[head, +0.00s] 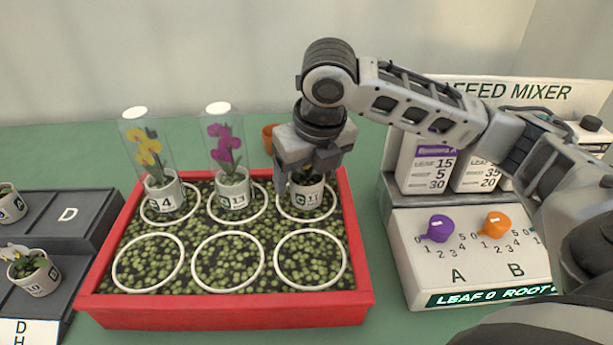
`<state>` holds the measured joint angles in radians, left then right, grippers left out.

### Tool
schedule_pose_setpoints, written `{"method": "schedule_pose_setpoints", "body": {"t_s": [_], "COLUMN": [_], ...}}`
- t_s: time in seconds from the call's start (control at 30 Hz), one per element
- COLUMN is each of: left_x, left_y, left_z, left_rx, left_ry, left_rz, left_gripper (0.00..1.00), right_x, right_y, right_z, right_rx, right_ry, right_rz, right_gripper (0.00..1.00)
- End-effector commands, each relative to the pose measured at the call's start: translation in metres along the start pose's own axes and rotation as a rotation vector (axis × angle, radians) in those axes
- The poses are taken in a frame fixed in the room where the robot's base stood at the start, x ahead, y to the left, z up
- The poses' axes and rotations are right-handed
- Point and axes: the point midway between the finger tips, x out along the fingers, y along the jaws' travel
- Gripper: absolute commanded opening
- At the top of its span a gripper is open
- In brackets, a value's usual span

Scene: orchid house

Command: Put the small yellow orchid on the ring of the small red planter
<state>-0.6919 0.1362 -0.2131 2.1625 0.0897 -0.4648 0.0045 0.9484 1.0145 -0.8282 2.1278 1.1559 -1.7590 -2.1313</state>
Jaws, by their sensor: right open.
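The red planter (225,312) holds a bed of green pebbles with white rings in two rows. A yellow orchid (148,147) in a white pot marked 4 stands on the back-left ring inside a clear sleeve. A purple orchid (225,145) in pot 13, also sleeved, stands on the back-middle ring. A white pot marked 11 (307,200) stands at the back-right ring (284,212); its flower is hidden by my right gripper. My right gripper (307,178) is open, pointing down over pot 11, its fingers at the pot's top. My left gripper is not in view.
The three front rings (227,262) are empty. A dark tray (62,240) with white-potted plants (32,272) stands at the left. A feed mixer (455,265) with purple and orange knobs stands at the right. An orange object (268,136) shows behind the planter.

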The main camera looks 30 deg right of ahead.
Motion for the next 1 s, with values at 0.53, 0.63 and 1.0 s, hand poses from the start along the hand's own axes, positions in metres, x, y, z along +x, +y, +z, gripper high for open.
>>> {"method": "schedule_pose_setpoints", "body": {"t_s": [0.53, 0.63, 1.0], "left_x": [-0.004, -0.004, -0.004], "left_y": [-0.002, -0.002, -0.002], "left_z": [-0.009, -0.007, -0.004], "left_rx": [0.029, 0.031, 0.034], "left_ry": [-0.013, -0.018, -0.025], "left_rz": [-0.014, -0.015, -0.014], "left_gripper": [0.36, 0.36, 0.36], "right_x": [-0.101, -0.105, -0.105], "right_y": [0.0, 0.0, 0.0], "right_z": [0.001, 0.001, 0.0], "right_rx": [0.0, 0.0, 0.0], "right_ry": [-0.003, -0.001, -0.001], "right_rz": [-0.001, 0.0, -0.001], "right_gripper": [0.75, 0.75, 0.75]}}
